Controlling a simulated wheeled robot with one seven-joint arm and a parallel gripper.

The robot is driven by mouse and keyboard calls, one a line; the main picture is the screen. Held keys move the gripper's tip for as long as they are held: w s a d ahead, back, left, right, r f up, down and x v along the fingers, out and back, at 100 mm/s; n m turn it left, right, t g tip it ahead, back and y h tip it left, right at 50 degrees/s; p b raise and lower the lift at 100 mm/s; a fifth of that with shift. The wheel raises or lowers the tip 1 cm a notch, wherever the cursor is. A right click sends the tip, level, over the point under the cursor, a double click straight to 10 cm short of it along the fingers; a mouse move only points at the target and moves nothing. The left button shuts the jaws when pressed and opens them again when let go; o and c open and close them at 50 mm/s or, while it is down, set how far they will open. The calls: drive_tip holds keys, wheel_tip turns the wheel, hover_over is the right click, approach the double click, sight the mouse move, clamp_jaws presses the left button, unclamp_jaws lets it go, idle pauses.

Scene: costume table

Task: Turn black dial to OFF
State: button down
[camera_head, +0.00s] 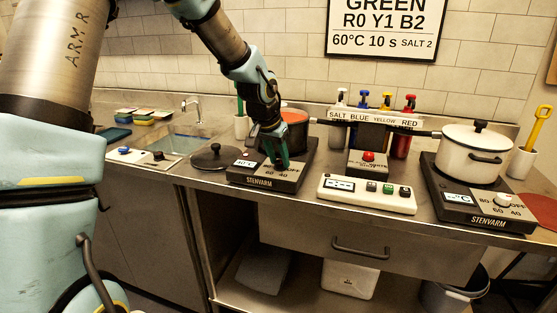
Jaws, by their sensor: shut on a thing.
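My gripper (277,161) reaches down onto the front of the left black STENVARM hot plate (250,181). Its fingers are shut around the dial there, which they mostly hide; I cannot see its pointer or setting. Parts of the markings "OFF", "60" and "40" show next to the fingers.
A black lid (215,158) lies left of the left plate. A white control box (366,195) with coloured buttons and a red-button box (368,164) stand between the plates. Several pump bottles (384,113) are behind. A sink (172,143) is at left.

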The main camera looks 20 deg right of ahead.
drive_tip(key=n+b, duration=0.1)
drive_tip(key=b, duration=0.1)
drive_tip(key=n+t+b, duration=0.1)
drive_tip(key=b, duration=0.1)
drive_tip(key=shift+s+d+f, duration=0.15)
drive_tip(key=shift+d+f, duration=0.05)
drive_tip(key=shift+f, duration=0.1)
drive_tip(key=n+y+b, duration=0.1)
drive_tip(key=n+b, duration=0.2)
drive_tip(key=b, duration=0.1)
drive_tip(key=shift+s+d+t, duration=0.1)
drive_tip(key=shift+t, duration=0.2)
drive_tip(key=n+b, duration=0.1)
drive_tip(key=n+y+b, duration=0.1)
drive_tip(key=n, duration=0.1)
drive_tip(key=shift+r+n+y, duration=0.2)
drive_tip(key=shift+n+y, duration=0.1)
drive_tip(key=shift+r+n+y+b, duration=0.1)
drive_tip(key=shift+n+y+b, duration=0.4)
drive_tip(key=shift+n, duration=0.9)
drive_tip(key=c, duration=0.5)
unclamp_jaws()
drive_tip(key=shift+d+r+t, duration=0.1)
drive_tip(key=shift+t, duration=0.2)
